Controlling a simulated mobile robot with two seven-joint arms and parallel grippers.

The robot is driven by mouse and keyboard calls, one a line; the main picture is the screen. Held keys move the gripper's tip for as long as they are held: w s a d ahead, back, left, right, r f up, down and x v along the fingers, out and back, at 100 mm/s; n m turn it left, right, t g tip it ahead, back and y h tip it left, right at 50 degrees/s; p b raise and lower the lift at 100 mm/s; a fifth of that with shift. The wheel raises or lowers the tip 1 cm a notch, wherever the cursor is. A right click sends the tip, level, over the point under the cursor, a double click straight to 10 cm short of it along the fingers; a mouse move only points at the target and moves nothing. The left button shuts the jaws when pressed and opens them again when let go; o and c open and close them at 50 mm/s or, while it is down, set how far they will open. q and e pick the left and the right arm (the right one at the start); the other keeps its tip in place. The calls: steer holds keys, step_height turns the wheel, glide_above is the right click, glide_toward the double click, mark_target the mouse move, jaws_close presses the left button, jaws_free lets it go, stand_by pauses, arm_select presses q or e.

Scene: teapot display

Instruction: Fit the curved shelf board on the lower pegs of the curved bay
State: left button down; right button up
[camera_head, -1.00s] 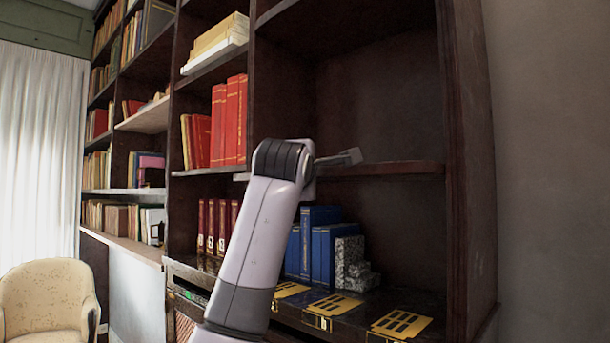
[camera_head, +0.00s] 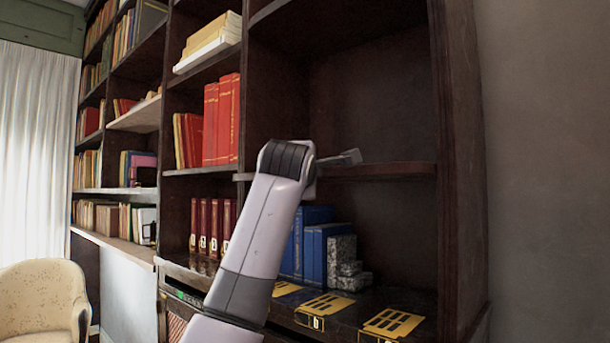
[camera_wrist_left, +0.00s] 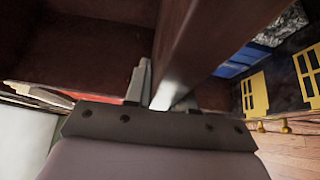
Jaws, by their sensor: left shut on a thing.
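The curved shelf board (camera_head: 385,170) is a dark brown board lying about level across the curved bay (camera_head: 385,120), at mid height. Its right end appears close to the bay's right upright. My left gripper (camera_head: 332,162) is at the board's front edge, and my arm hides the board's left part. In the left wrist view my left gripper (camera_wrist_left: 163,92) is shut on the board (camera_wrist_left: 190,45), which runs away from the fingers. I cannot see the lower pegs or tell whether the board rests on them. My right gripper is not in view.
Blue books (camera_head: 315,245) and a grey speckled bookend (camera_head: 345,262) stand below the board. Yellow-marked panels (camera_head: 392,323) lie on the ledge in front. Red books (camera_head: 222,120) fill the neighbouring bay on the left. A cream armchair (camera_head: 40,295) stands at far left.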

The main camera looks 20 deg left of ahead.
arm_select(q)
steer(key=shift+w+d+r, duration=0.2)
steer(key=shift+w+d, duration=0.15)
steer(key=shift+w, duration=0.4)
steer(key=shift+w+d+r, duration=0.15)
steer(key=shift+w+d, duration=0.2)
steer(key=shift+w, duration=0.35)
steer(key=c, duration=0.9)
jaws_free()
steer(key=shift+s, duration=0.1)
steer(key=shift+o, duration=0.2)
steer(key=shift+f, duration=0.5)
steer(key=shift+s+d+b, duration=0.1)
steer(key=shift+s+b, duration=0.3)
steer(key=shift+b, duration=0.15)
steer(key=s+b, duration=0.2)
steer(key=s, duration=0.1)
steer(key=s+d+b, duration=0.1)
steer(key=s, duration=0.1)
steer(key=shift+r, duration=0.2)
steer(key=shift+s+r, duration=0.15)
steer(key=shift+s, duration=0.5)
